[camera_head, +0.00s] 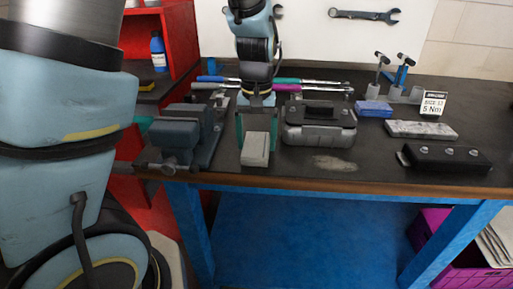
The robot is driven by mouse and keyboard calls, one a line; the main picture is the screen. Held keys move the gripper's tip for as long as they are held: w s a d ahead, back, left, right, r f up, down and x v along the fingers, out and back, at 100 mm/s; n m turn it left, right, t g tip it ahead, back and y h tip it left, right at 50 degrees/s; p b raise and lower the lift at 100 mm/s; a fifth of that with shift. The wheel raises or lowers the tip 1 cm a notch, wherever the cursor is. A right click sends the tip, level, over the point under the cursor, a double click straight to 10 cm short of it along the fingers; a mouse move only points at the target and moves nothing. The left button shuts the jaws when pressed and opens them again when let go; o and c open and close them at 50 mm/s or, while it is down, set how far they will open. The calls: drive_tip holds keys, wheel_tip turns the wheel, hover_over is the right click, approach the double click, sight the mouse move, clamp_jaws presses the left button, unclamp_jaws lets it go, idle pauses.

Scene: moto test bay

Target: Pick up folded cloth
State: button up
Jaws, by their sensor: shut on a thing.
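The folded cloth (255,150) is a pale grey, layered, block-shaped bundle near the front edge of the dark workbench (330,172), left of its middle. My gripper (257,134) points down over the bench, with its teal fingers on either side of the cloth's far part. It is shut on the cloth. The near end of the cloth sticks out towards me, and the gripped part is partly hidden. I cannot tell whether the cloth touches the bench top.
A vise (185,138) stands close on the left and a grey case (319,124) close on the right. Coloured-handled tools (300,86) lie behind. A blue block (373,108), speckled slab (421,130), black hook rail (447,158) and torque sign (433,105) are further right.

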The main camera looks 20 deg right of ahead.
sight(257, 143)
drive_tip(key=c, duration=0.4)
wheel_tip(257, 143, up, 10)
drive_tip(key=b, duration=0.1)
idle(0.4)
